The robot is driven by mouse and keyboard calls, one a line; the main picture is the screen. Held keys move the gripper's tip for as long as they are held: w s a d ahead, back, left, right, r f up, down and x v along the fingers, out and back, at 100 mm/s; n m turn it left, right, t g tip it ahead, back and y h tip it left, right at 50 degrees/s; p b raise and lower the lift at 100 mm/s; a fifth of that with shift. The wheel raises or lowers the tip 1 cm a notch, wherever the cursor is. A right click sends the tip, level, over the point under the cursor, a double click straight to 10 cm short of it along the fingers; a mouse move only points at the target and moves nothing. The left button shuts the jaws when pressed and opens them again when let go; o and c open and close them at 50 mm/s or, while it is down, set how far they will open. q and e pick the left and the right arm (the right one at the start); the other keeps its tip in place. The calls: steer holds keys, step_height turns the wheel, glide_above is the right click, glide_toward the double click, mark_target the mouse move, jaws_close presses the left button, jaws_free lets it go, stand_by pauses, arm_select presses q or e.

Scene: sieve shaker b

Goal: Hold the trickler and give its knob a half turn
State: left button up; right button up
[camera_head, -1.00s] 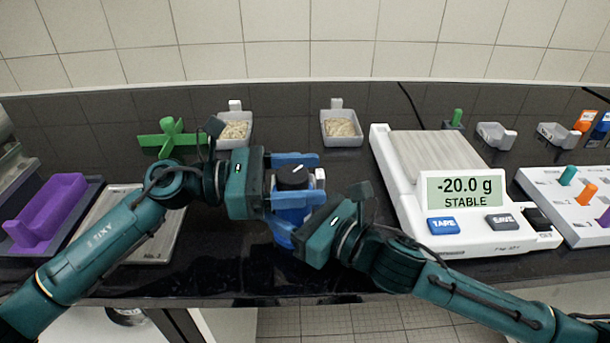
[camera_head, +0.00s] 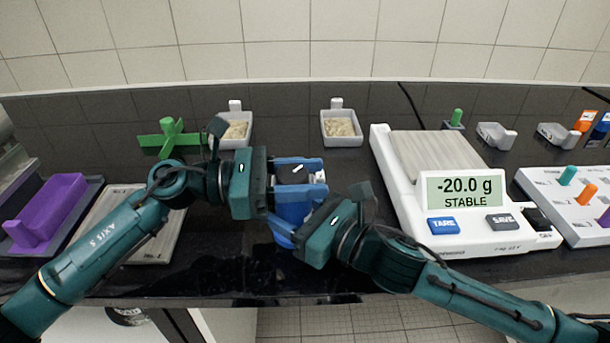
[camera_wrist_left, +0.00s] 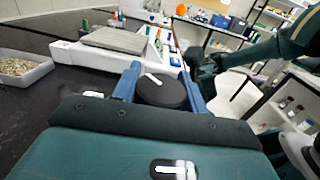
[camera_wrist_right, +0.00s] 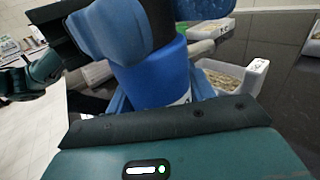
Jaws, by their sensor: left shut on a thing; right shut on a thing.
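The trickler has a blue body (camera_head: 292,213) and a black knob (camera_head: 291,175) on top with a white mark. A small white part (camera_head: 320,177) sticks out at its right side. My left gripper (camera_head: 312,178) is shut on the knob, one finger on each side; the left wrist view shows the knob (camera_wrist_left: 162,92) between the fingers. My right gripper (camera_head: 284,232) is shut on the body below, which fills the middle of the right wrist view (camera_wrist_right: 152,82). The trickler looks upright. Its base is hidden by the right gripper.
A balance (camera_head: 480,238) reading -20.0 g STABLE stands to the right. Two trays of pale grains (camera_head: 235,142) (camera_head: 341,141) stand behind. A green cross-shaped thing (camera_head: 170,137), a purple tray (camera_head: 52,208) and a flat metal plate (camera_head: 150,240) lie left.

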arm_select(q)
steer(key=shift+g, duration=0.3)
steer(key=m+g, duration=0.1)
steer(key=g, duration=0.1)
steer(key=m+g, duration=0.1)
steer(key=g, duration=0.1)
steer(key=m+g+y, duration=0.1)
steer(key=m, duration=0.1)
steer(key=shift+s+g, duration=0.3)
steer(key=shift+g, duration=0.1)
steer(key=shift+s+a+m+g+y, duration=0.15)
steer(key=shift+m+g+y, duration=0.4)
steer(key=shift+m+g, duration=0.45)
steer(key=shift+s+m+g+y, duration=0.1)
steer(key=shift+m+g+y, duration=0.55)
steer(key=shift+g, duration=0.65)
steer(key=shift+m, duration=0.25)
steer(key=o, duration=1)
steer(key=v, duration=1.2)
steer(key=shift+f, duration=0.1)
